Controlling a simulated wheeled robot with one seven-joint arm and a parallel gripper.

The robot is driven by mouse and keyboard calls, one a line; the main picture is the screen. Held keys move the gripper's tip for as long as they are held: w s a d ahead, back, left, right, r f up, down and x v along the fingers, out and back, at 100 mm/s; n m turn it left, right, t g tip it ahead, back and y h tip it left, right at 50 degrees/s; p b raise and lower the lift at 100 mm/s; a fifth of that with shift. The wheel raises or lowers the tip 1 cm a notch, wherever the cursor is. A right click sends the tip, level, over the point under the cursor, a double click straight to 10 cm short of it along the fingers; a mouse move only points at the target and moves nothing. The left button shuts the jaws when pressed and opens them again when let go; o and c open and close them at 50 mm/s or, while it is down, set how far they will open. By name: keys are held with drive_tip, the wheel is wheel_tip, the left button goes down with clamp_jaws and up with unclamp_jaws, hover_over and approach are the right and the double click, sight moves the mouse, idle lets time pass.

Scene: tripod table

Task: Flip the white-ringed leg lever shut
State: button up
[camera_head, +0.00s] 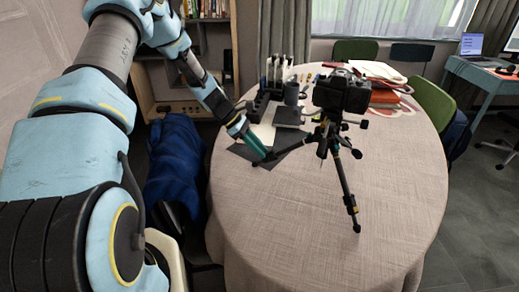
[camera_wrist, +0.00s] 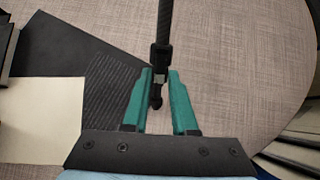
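A black tripod (camera_head: 343,178) carrying a black camera (camera_head: 342,92) stands on the round table with its legs spread. My gripper (camera_head: 262,156), with teal fingers, is low over the table at the foot of the left leg. In the wrist view, my gripper (camera_wrist: 160,75) has its fingers apart, with the lower end of a tripod leg (camera_wrist: 163,30) reaching between them. A black clamp block (camera_wrist: 160,58) on this leg is at the fingertips; I cannot tell whether they touch it. I cannot make out a white ring, or the lever's position.
A dark mat (camera_wrist: 60,50) and a cream sheet (camera_wrist: 40,120) lie left of the leg. A mug (camera_head: 291,93), a dark rack and an orange-red folder (camera_head: 384,97) stand or lie farther back. The table's (camera_head: 300,235) front is clear.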

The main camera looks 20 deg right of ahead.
drive_tip(key=shift+o, duration=1.4)
drive_tip(key=b+v, duration=0.2)
drive_tip(key=v, duration=0.9)
drive_tip(key=shift+b, duration=0.4)
drive_tip(key=shift+f, duration=0.1)
drive_tip(key=s+a+r+m+t+y, duration=0.3)
drive_tip(key=s+a+m, duration=0.3)
drive_tip(key=a, duration=0.6)
drive_tip(key=s+a+r+m+t+y, duration=0.3)
drive_tip(key=s+a+m, duration=0.3)
drive_tip(key=s+a, duration=0.4)
drive_tip(key=a+r, duration=0.1)
drive_tip(key=a, duration=0.2)
drive_tip(key=shift+s+a+r+y, duration=0.15)
drive_tip(key=shift+s+a+y, duration=0.1)
drive_tip(key=shift+s+y, duration=0.15)
